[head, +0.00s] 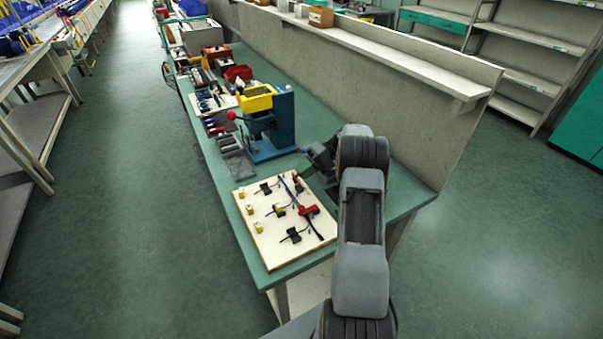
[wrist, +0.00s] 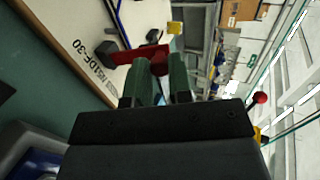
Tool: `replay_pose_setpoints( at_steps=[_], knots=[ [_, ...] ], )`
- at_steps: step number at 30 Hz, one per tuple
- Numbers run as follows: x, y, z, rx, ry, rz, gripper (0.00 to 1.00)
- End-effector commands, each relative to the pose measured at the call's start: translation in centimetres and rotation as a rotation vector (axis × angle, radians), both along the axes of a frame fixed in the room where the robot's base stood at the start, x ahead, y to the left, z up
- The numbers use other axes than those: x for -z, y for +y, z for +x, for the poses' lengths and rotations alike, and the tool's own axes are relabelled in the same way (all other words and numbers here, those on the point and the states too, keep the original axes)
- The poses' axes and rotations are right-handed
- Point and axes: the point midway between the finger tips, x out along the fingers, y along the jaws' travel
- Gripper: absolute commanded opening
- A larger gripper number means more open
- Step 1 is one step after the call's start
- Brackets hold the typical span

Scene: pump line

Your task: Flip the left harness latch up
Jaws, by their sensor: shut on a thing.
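A pale wooden harness board (head: 262,241) lies on the green bench, carrying dark cables, black clips and red latches. One red latch (head: 308,211) is in plain view near the board's right side. A second red latch (head: 297,179) is farther back and partly hidden by my gripper (head: 304,174). In the wrist view, a red latch (wrist: 125,56) with a dark end lies flat beside my green fingers. My gripper (wrist: 163,70) is shut on a dark red part of that latch between its fingertips. The fingers hide much of the grip.
Yellow-topped blocks (head: 257,227) stand along the board's left side. A blue press (head: 277,130) with a yellow head and red ball knob stands behind the board. Grey trays (head: 236,158) lie left of the press. A low wall (head: 400,125) borders the bench on the right.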

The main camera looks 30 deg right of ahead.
Motion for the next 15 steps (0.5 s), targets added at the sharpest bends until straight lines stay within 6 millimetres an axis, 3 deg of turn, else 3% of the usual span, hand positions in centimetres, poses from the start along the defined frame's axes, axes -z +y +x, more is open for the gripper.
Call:
replay_pose_setpoints(
  at_steps=[15],
  knots=[
    [0.17,-0.66,0.01,0.001,-0.001,0.104,0.0]
  ],
)
